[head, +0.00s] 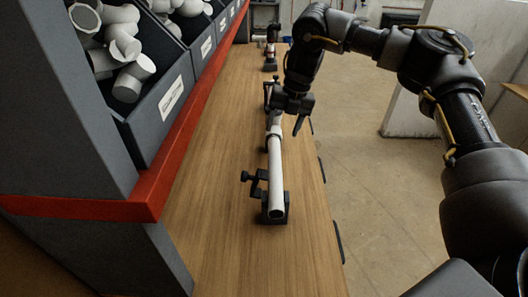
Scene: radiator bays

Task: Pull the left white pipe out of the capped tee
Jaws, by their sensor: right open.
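A white pipe assembly lies lengthwise along the wooden bench. Its near white pipe (277,183) ends open toward me, in a black clamp (275,207) with a side knob. A thicker white collar (274,138) sits at the far end of this pipe, and more white pipe runs on beyond it, partly hidden by my right gripper. I cannot clearly make out the cap of the tee. My right gripper (286,121) is open over the far part of the assembly, one dark finger to the right of the pipe; contact cannot be told. My left gripper is out of view.
Grey bins (157,100) of white fittings stand on a red-edged shelf (150,200) along the left. Another clamp stand (270,55) is at the far end of the wooden bench (225,225). The bench near me is clear; open floor lies right.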

